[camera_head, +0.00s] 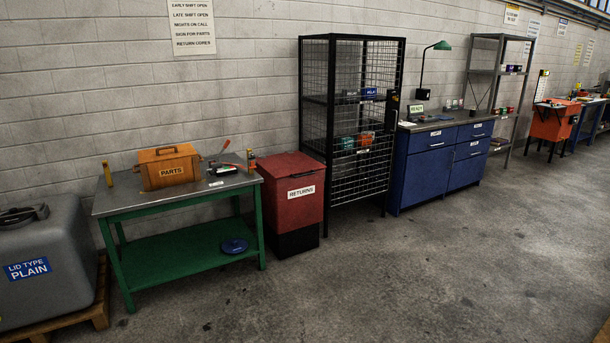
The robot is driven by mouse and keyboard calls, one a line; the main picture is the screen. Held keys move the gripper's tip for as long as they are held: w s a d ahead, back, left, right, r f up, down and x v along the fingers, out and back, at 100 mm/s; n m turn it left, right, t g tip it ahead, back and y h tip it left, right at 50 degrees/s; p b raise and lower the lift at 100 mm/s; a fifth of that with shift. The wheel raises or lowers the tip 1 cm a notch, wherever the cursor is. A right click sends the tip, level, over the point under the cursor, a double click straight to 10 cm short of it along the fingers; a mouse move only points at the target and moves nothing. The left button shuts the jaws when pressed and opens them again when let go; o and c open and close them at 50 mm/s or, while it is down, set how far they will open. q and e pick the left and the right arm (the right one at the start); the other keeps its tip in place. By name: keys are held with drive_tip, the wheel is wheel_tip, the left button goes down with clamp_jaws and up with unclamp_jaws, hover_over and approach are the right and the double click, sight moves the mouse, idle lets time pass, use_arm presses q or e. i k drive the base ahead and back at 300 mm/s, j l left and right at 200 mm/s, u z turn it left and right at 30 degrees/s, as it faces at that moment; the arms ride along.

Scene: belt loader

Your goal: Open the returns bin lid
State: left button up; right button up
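The returns bin (293,211) is a red box with a black base and a white RETURNS label on its front. It stands on the floor against the wall, left of the picture's middle. Its red lid (288,165) lies down on top and looks shut. Neither of my grippers shows in this view.
A green-legged workbench (190,252) with an orange PARTS box (168,167) stands left of the bin. A black mesh cage (318,105) stands close on its right, then a blue cabinet (425,165). A grey container (50,295) is far left. The floor in front is clear.

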sight(288, 163)
drive_tip(key=i+l+z, duration=0.2)
drive_tip(key=i, duration=0.65)
drive_tip(key=i+z, duration=0.15)
drive_tip(key=i, duration=0.75)
drive_tip(key=i+z, duration=0.2)
drive_tip(key=i, duration=0.65)
drive_tip(key=i+j+z, duration=0.2)
drive_tip(key=i, duration=0.7)
